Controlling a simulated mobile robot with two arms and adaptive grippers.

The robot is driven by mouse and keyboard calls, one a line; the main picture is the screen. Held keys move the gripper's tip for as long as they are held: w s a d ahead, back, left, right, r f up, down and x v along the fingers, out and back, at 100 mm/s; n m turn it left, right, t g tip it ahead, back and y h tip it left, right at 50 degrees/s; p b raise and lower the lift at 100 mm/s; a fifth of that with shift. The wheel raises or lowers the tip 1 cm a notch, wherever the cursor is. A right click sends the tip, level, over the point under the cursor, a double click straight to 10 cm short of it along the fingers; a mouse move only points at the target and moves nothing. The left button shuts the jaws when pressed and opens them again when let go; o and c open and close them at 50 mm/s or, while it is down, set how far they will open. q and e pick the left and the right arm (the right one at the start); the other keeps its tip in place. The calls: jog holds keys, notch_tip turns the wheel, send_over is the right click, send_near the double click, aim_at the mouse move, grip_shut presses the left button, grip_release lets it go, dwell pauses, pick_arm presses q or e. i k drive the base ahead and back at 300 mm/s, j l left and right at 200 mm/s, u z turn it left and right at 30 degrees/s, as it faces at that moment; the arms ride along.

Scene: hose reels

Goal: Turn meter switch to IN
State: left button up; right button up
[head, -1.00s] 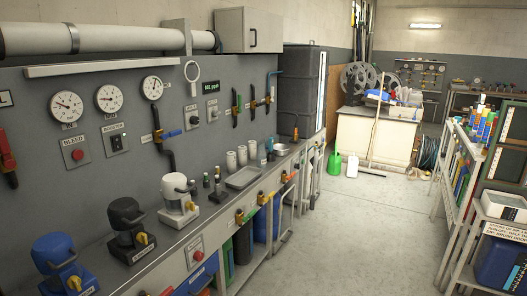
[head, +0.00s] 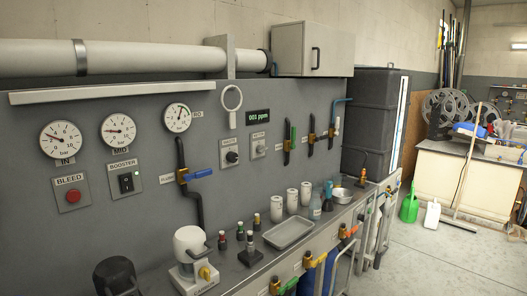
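Two small rotary switches sit side by side on the grey wall panel in the head view. The left one (head: 231,157) has a black knob on a pale plate. The right one (head: 258,148) has a greyer knob, below a black display (head: 259,116) with green digits that seem to read 001 ppm. The small labels and knob positions are too small to read surely, so I cannot tell which is the meter switch or where it points. Neither of my grippers is in view.
Gauges (head: 61,139), a red BLEED button (head: 73,196) and a BOOSTER switch (head: 126,182) are on the panel's left. A bench (head: 235,273) below carries a white-topped device (head: 191,250), cups and a tray (head: 289,233).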

aim_at(260, 149)
jog(key=i+l+u, duration=0.15)
jog(key=i+l, duration=0.25)
jog(key=i+l+u, duration=0.1)
jog(key=i+l, duration=0.25)
jog(key=l, duration=0.2)
jog(key=i+l+u, duration=0.15)
jog(key=i+l, duration=0.25)
jog(key=l, duration=0.15)
